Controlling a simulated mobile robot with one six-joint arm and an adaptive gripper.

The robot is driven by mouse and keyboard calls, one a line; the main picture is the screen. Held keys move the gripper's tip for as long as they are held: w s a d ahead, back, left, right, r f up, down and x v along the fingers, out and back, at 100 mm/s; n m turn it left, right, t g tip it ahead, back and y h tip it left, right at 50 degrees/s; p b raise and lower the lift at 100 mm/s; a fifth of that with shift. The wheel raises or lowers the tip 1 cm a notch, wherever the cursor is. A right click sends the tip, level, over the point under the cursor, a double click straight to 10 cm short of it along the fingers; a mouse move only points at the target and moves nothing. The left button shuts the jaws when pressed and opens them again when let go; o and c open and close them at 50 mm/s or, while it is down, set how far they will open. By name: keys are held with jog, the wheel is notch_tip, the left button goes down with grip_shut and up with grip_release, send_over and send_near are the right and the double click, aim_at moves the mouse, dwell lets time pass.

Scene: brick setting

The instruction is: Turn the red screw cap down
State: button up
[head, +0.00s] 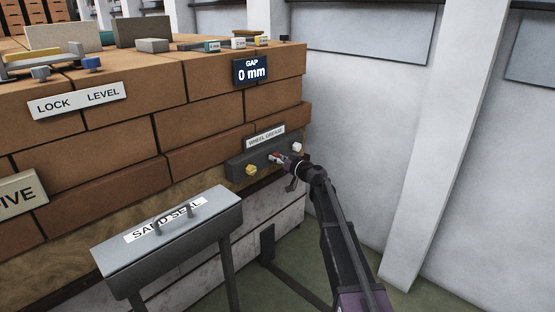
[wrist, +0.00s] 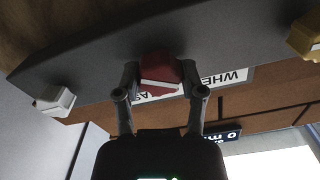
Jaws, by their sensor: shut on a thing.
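The red screw cap (wrist: 160,70) sits on the dark grey panel under the wheel grease label, between a white cap and a yellow cap. My gripper (wrist: 160,84) has one finger on each side of the red cap and is shut on it. In the head view my gripper (head: 282,159) reaches the panel from the right and covers most of the red cap (head: 273,156). How far the cap is screwed in cannot be told.
The white cap (head: 297,147) and yellow cap (head: 251,170) flank the red one closely on the grey panel (head: 236,173). A grey sand seal box (head: 205,222) on legs stands at front left. A display (head: 251,72) above reads 0 mm. A white pillar (head: 420,130) stands to the right.

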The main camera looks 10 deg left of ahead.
jog(key=m, duration=0.7)
jog(key=shift+w+a, duration=0.1)
jog(key=m, duration=0.7)
jog(key=shift+m, duration=0.3)
jog(key=m, duration=0.3)
jog(key=shift+m, duration=0.3)
jog(key=m, duration=0.3)
jog(key=shift+m, duration=0.4)
jog(key=m, duration=0.3)
jog(key=shift+f, duration=0.1)
jog(key=shift+m, duration=2)
